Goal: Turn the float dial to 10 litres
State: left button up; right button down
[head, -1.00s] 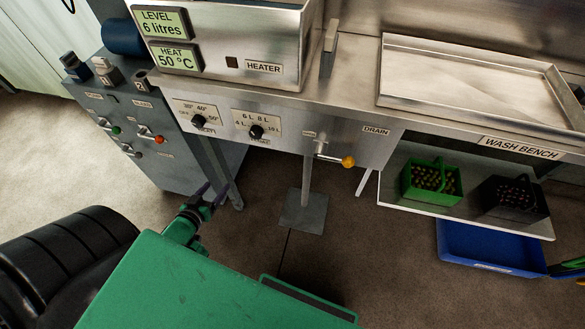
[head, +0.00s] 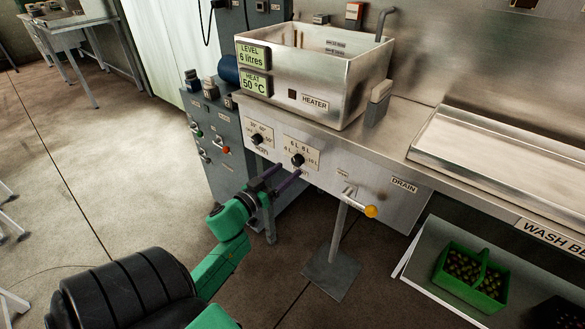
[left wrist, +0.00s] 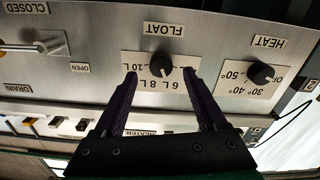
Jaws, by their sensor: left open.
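The float dial (head: 297,160) is a black knob on a pale plate marked 4 L, 6 L, 8 L and 10 L, on the steel front panel. It also shows in the left wrist view (left wrist: 160,64), upside down, under the FLOAT label. My left gripper (head: 288,170) is open, its two dark purple fingers pointing at the panel just below the dial. In the left wrist view the fingertips (left wrist: 159,75) are on either side of the dial; I cannot tell whether they touch it. The exact pointer setting is unclear. The level display (head: 252,55) reads 6 litres.
The heat dial (head: 257,139) is left of the float dial. The yellow-tipped drain lever (head: 370,211) sticks out to the right. The steel tank (head: 335,85) stands above the panel. A green basket (head: 468,280) sits on the lower shelf.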

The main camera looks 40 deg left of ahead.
aim_at(295, 163)
pick_arm(q)
jog(key=w, duration=0.4)
jog(key=shift+a, duration=0.1)
grip_shut()
pick_arm(e)
jog(key=shift+d+f, duration=0.15)
jog(key=shift+d, duration=0.25)
pick_arm(q)
jog(key=shift+m, duration=0.3)
jog(key=m+p, duration=0.1)
jog(key=m, duration=0.7)
jog(key=shift+a+f+m, duration=0.1)
jog(key=shift+a+m, duration=0.05)
jog(key=shift+m, duration=0.25)
jog(key=m, duration=0.5)
jog(key=shift+s+b, duration=0.1)
jog(key=shift+b, duration=0.2)
jog(key=m+b, duration=0.1)
jog(key=m, duration=0.4)
pick_arm(e)
jog(key=shift+a+f, duration=0.1)
jog(key=shift+f, duration=0.3)
pick_arm(q)
jog(key=shift+m, duration=0.4)
